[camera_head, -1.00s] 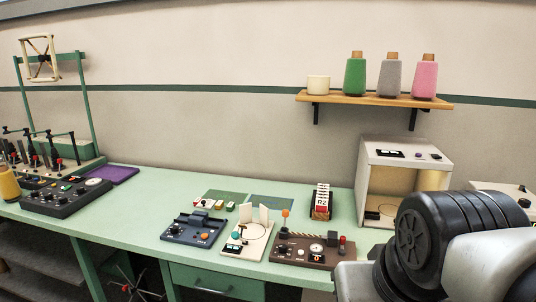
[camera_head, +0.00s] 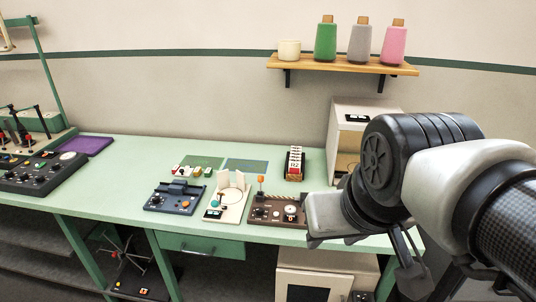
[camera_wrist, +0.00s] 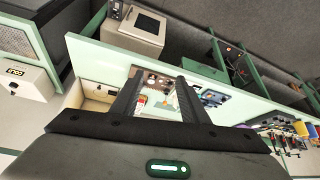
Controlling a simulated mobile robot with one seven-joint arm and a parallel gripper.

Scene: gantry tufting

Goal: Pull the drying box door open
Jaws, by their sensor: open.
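A cream box with a dark-windowed door (camera_head: 322,291) stands below the table's front edge at the bottom of the head view, cut off by the frame. It looks like the drying box. Its door looks shut, and a dark control panel (camera_head: 361,297) is beside it. In the wrist view the same box (camera_wrist: 138,32) is at the top, beyond the fingertips, with its window facing me. My gripper (camera_wrist: 156,82) is open and empty, its two dark fingers apart and clear of the box. In the head view my arm hides much of the right side.
The green table (camera_head: 125,180) carries several control units, a card rack (camera_head: 294,164) and an open-fronted white box (camera_head: 343,125) partly behind my arm. A drawer (camera_head: 205,246) is under the table edge. A shelf (camera_head: 345,64) with yarn cones hangs on the wall.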

